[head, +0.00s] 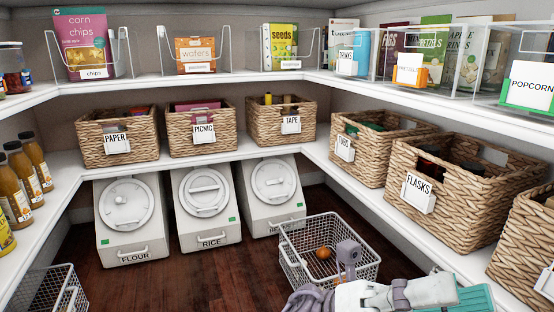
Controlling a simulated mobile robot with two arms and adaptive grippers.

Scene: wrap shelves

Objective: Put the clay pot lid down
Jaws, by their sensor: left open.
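I cannot make out the clay pot lid for certain. A small round orange-brown thing (323,253) lies inside the white wire basket (372,268) on the floor; I cannot tell whether it is the lid. The ends of the fingers are partly cut off or hard to tell from the links.
White flour (134,247), rice (212,230) and a third bin stand under the back shelf. Wicker baskets, such as the flasks basket (455,214), fill the middle shelves. Bottles (18,168) stand at left. Another wire basket (72,297) is at lower left. The dark wood floor (185,285) between is clear.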

